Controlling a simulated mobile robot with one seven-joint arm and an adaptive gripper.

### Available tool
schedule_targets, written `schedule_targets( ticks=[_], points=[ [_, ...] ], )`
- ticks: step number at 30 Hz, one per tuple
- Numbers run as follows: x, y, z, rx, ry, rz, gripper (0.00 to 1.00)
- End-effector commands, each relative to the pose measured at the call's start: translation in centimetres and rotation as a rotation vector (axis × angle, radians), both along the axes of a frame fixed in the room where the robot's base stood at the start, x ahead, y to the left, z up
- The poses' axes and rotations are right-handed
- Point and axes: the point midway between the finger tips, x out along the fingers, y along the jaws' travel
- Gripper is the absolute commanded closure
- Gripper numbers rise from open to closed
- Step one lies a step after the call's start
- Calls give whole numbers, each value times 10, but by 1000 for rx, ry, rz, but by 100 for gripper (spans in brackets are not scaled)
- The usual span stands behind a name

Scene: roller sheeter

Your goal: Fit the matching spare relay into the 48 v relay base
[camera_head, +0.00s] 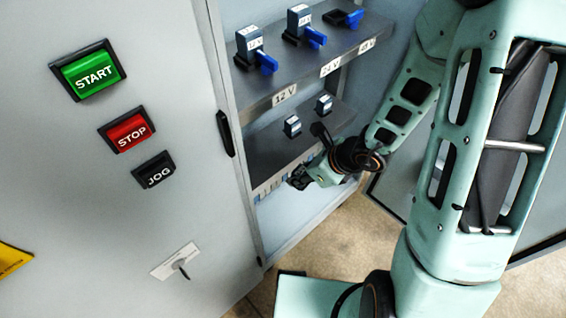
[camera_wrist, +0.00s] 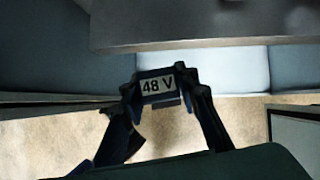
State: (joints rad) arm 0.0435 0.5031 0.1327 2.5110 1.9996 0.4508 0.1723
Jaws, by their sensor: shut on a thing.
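In the wrist view my gripper (camera_wrist: 164,92) is shut on a dark relay whose pale label reads 48 V (camera_wrist: 157,86). In the head view my gripper (camera_head: 301,178) is in front of the cabinet, low by the lower shelf; the held relay cannot be made out there. The 48 V relay base (camera_head: 343,18) is at the right end of the upper shelf. It looks empty, with a blue lever at its right. Two spare relays, one left (camera_head: 292,126) and one right (camera_head: 324,104), stand on the lower shelf; their labels are too small to read.
The upper shelf (camera_head: 300,66) also bears the 12 V base's relay (camera_head: 249,40) and the 24 V base's relay (camera_head: 299,20), each with a blue lever. The lower shelf (camera_head: 265,150) is partly bare.

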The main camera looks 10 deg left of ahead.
Motion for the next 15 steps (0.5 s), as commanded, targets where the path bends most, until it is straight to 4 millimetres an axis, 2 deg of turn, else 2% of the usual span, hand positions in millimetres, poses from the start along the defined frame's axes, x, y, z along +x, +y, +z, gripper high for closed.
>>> schedule_targets(
  ticks=[3,6,15],
  points=[
    [-8,-15,1,-1,1,-2,97],
    [-12,-22,1,0,0,-1,97],
    [-15,-27,16,0,-2,1,97]
  ],
)
